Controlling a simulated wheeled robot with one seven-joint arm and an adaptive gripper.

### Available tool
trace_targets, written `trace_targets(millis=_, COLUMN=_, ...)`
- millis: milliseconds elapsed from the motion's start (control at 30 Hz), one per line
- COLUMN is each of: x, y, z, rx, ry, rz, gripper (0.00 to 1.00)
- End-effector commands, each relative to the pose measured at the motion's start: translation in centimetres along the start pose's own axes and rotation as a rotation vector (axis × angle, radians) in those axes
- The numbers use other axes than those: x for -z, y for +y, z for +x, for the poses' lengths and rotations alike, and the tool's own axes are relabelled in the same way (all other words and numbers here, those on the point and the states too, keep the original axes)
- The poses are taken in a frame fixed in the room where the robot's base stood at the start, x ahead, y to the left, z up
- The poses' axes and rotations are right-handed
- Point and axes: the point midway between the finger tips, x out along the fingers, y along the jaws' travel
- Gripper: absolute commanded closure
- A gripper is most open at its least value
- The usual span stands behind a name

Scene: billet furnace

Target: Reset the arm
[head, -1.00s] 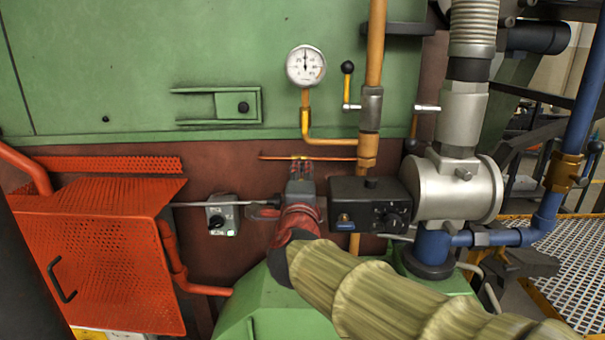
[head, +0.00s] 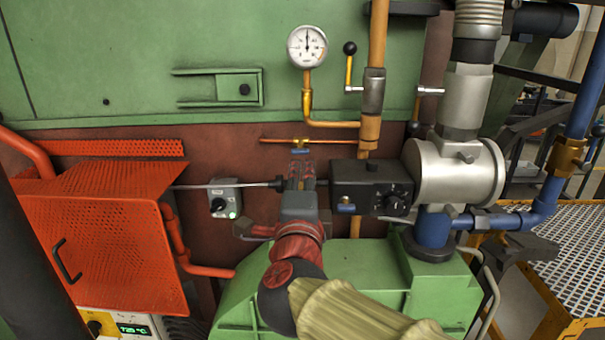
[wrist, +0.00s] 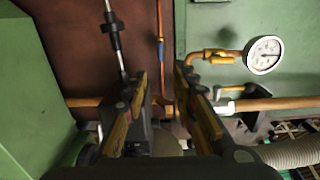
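My gripper (head: 300,166) is in front of the brown furnace wall, just below a thin copper pipe (head: 275,140) with a small blue-handled valve (head: 299,150). In the wrist view my gripper (wrist: 160,76) has its two fingers apart, with nothing held between them. The blue-handled valve (wrist: 161,50) shows beyond the gap between the fingertips. My red and dark wrist and pale sleeved arm reach in from the lower right in the head view.
A rod (head: 225,186) runs beside the gripper to the red mesh guard (head: 95,235). A black control box (head: 370,187) and silver burner body (head: 460,172) stand close right. A pressure gauge (head: 307,46) is above, a green housing (head: 360,275) below. A switch box (head: 225,199) is left.

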Motion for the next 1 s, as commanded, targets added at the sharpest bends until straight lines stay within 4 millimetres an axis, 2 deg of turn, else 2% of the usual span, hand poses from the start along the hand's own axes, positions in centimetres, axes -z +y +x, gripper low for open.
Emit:
trace_targets(millis=67, x=-1.1, y=0.5, z=0.0, rx=-0.017, ry=-0.039, rz=-0.025, gripper=0.73)
trace_targets(millis=133, x=-3.1, y=1.1, z=-0.2, rx=-0.033, ry=-0.117, rz=-0.078, gripper=0.73)
trace_targets(millis=233, x=-7.3, y=3.5, z=-1.4, rx=-0.066, ry=-0.296, rz=-0.225, gripper=0.73)
trace_targets(millis=300, x=-10.3, y=5.5, z=-3.4, rx=-0.085, ry=-0.446, rz=-0.354, gripper=0.73)
trace_targets(millis=367, x=-12.0, y=7.3, z=-5.4, rx=-0.099, ry=-0.568, rz=-0.469, gripper=0.73)
trace_targets(millis=433, x=-12.7, y=9.7, z=-7.8, rx=-0.121, ry=-0.692, rz=-0.608, gripper=0.73)
trace_targets(millis=500, x=-12.2, y=12.2, z=-10.1, rx=-0.152, ry=-0.804, rz=-0.748, gripper=0.73)
trace_targets(millis=567, x=-10.9, y=14.6, z=-12.1, rx=-0.188, ry=-0.888, rz=-0.869, gripper=0.73)
trace_targets(millis=667, x=-6.9, y=18.6, z=-15.3, rx=-0.275, ry=-1.006, rz=-1.069, gripper=0.73)
trace_targets(millis=767, x=-1.5, y=22.0, z=-18.2, rx=-0.388, ry=-1.083, rz=-1.238, gripper=0.73)
trace_targets(millis=800, x=0.9, y=23.1, z=-19.2, rx=-0.44, ry=-1.103, rz=-1.295, gripper=0.73)
trace_targets(millis=867, x=4.5, y=24.5, z=-20.8, rx=-0.52, ry=-1.121, rz=-1.369, gripper=0.73)
trace_targets(millis=900, x=7.0, y=25.3, z=-21.7, rx=-0.579, ry=-1.123, rz=-1.409, gripper=0.73)
trace_targets(millis=1000, x=13.1, y=26.3, z=-23.8, rx=-0.717, ry=-1.081, rz=-1.473, gripper=0.73)
